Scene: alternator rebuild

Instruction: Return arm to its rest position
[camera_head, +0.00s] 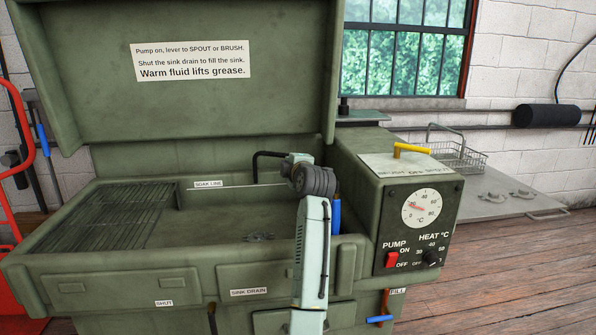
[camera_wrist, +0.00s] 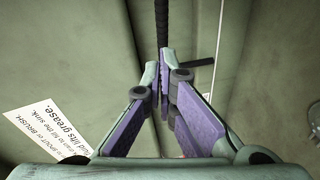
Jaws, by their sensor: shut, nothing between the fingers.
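My arm rises at the front of the green parts washer (camera_head: 225,277), bent at a dark grey joint over the right side of its sink. My gripper (camera_wrist: 159,70) points away from the head camera, so its fingers are hidden there. In the wrist view its purple-padded fingers come together at the tips, shut, with nothing seen between them. A black ribbed hose or spout (camera_wrist: 163,22) shows just beyond the fingertips; I cannot tell whether they touch it.
The raised lid (camera_head: 100,90) stands behind the sink. A control box (camera_head: 370,215) with a yellow lever (camera_head: 411,149) is close on the right. A wire basket (camera_head: 455,150) sits on a grey bench (camera_head: 510,207). A red frame (camera_head: 22,130) stands at far left.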

